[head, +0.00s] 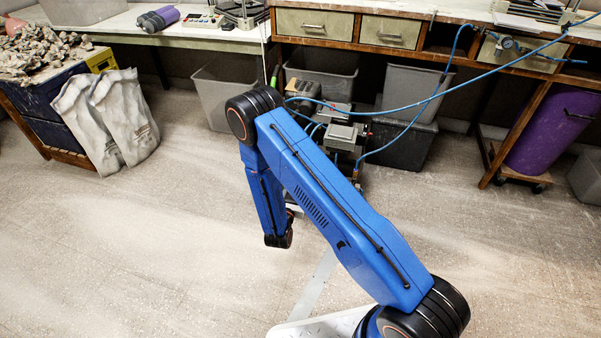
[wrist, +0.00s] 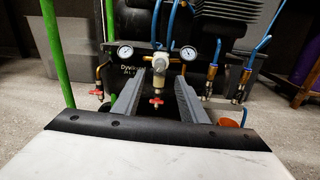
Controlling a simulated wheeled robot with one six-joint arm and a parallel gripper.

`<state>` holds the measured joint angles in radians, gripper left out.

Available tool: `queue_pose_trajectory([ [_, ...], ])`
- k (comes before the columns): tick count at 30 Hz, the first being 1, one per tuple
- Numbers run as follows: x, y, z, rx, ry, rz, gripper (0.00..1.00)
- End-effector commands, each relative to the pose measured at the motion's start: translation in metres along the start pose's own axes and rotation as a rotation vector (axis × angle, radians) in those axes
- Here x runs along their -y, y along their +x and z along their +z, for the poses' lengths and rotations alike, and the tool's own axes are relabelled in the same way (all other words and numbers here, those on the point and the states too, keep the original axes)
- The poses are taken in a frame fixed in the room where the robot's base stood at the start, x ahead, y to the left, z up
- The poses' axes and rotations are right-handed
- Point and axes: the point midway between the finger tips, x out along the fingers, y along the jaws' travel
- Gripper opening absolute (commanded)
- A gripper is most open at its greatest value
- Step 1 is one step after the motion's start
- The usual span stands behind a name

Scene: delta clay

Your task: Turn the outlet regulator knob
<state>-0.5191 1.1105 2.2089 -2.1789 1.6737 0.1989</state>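In the wrist view, a pale regulator body (wrist: 160,66) stands upright between two round white gauges, the left gauge (wrist: 125,52) and the right gauge (wrist: 188,53). I cannot tell clearly which part of it is the outlet knob. A small red handle (wrist: 156,101) is below it, and another red handle (wrist: 97,92) is further left. My gripper (wrist: 158,84) is open, with its two grey fingers spread and pointing toward the regulator. Nothing is visibly held between them. In the head view, the regulator cannot be made out and the gripper is hidden.
The compressor unit (head: 335,125) stands on the floor before the bench, with blue hoses (head: 440,97) running right. In the wrist view, green tubes (wrist: 55,50) rise at left and brass hose fittings (wrist: 210,82) sit at right.

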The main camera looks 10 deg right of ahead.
Motion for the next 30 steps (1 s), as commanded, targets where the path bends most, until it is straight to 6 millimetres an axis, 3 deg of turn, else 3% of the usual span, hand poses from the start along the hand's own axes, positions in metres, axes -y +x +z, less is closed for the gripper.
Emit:
queue_pose_trajectory([
  [9,0.001,0.056,0.000,0.001,0.002,-0.002,0.39],
  [15,0.000,0.078,0.000,0.000,0.001,-0.002,0.39],
  [28,0.000,0.086,0.000,0.000,0.000,0.000,0.39],
  [30,0.000,0.086,0.000,-0.001,0.000,0.000,0.24],
])
